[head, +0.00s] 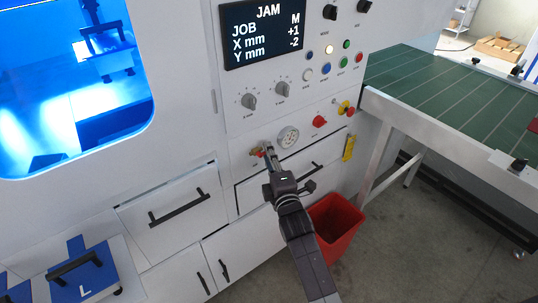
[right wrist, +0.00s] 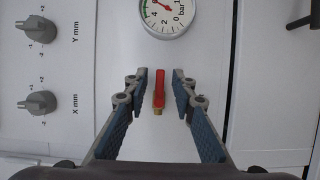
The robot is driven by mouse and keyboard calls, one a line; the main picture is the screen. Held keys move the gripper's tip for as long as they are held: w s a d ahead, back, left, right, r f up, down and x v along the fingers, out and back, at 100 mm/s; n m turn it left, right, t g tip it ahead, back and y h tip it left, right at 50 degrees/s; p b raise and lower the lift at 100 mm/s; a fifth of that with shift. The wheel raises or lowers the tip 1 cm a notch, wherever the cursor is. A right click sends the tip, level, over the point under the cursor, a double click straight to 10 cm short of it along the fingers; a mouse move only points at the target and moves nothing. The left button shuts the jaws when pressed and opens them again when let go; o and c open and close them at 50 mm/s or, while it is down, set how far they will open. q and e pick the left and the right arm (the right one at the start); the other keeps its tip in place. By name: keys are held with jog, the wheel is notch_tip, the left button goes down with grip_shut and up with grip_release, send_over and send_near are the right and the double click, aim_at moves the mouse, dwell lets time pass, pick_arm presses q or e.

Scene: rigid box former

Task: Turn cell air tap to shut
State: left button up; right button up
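The cell air tap (head: 256,152), with a red handle and brass body, is on the machine's front panel, left of the round pressure gauge (head: 288,137). The tip of my right gripper (head: 268,149) is close beside it and partly covers it in the head view. In the right wrist view the red tap handle (right wrist: 160,84) stands upright in the picture, brass below. My right gripper (right wrist: 159,92) is open, one finger on each side of the handle, with visible gaps. Contact does not show. My left gripper is not in view.
The gauge (right wrist: 166,14) is just above the fingers in the right wrist view. Two grey knobs (head: 249,101) and a red switch (head: 319,121) are nearby on the panel. A red bin (head: 336,222) is below; a green conveyor (head: 440,90) is at right.

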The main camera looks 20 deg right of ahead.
grip_shut()
jog(key=m+g+y+p, duration=0.1)
jog(key=m+p, duration=0.3)
jog(key=a+f+m+g+y+p, duration=0.1)
jog(key=m+g+y+p, duration=0.1)
jog(key=m+p, duration=0.2)
jog(key=f+m+g+y+p, duration=0.1)
jog(key=m+g+y+p, duration=0.1)
jog(key=m+p, duration=0.2)
jog(key=shift+s+a+f+m, duration=0.25)
jog(key=shift+s+a+m, duration=0.05)
jog(key=shift+s+a, duration=0.1)
jog(key=shift+a+m+y, duration=0.15)
jog(key=shift+m+y, duration=0.15)
jog(key=shift+m, duration=0.1)
jog(key=shift+r, duration=0.1)
dwell(0.7)
